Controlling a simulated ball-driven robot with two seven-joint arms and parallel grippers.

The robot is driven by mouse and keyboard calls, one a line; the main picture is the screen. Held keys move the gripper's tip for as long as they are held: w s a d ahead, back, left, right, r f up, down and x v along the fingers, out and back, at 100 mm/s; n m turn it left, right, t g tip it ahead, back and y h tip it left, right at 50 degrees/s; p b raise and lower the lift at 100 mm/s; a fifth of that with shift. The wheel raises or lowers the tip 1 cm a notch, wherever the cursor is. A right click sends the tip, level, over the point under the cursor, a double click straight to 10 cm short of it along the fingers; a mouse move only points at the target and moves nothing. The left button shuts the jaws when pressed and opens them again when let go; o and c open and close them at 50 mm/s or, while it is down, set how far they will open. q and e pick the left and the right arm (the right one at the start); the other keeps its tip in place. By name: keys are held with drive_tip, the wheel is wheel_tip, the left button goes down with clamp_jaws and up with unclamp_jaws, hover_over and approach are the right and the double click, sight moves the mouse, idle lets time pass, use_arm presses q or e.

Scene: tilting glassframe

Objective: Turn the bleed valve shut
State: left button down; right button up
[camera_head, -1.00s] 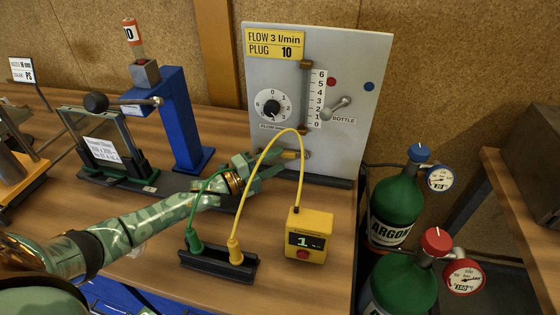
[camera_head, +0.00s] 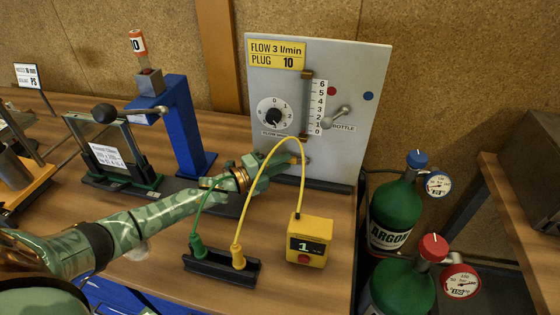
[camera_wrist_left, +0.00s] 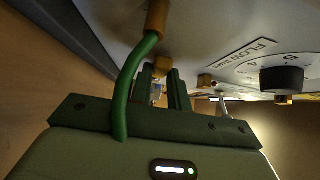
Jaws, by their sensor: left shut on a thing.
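My left gripper (camera_head: 278,164) reaches the lower left of the grey panel (camera_head: 345,155). In the left wrist view its two green fingers (camera_wrist_left: 164,92) are shut around a small part at the panel. A brass-coloured end (camera_wrist_left: 162,67) shows between the fingertips; I take this part to be the bleed valve, whose handle is mostly hidden by the fingers. In the head view the fingers and the yellow cable cover most of it. A green hose (camera_wrist_left: 137,75) runs past the fingers to a brass fitting (camera_wrist_left: 156,18). My right gripper is not in view.
The yellow cable (camera_head: 262,170) arches in front of my left gripper, from a black stand (camera_head: 215,268) to a yellow box (camera_head: 309,240). A blue post (camera_head: 180,125) stands left. The flow knob (camera_head: 272,116) sits above. Green gas bottles (camera_head: 396,210) stand right.

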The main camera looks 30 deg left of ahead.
use_arm(q)
drive_tip(key=c, duration=1.3)
unclamp_jaws()
drive_tip(key=p+v, duration=0.1)
drive_tip(key=v, duration=1.5)
drive_tip(key=shift+s+a+f+p, duration=0.1)
drive_tip(key=shift+a+f+p, duration=0.1)
drive_tip(key=shift+p, duration=0.2)
drive_tip(key=shift+r, duration=0.15)
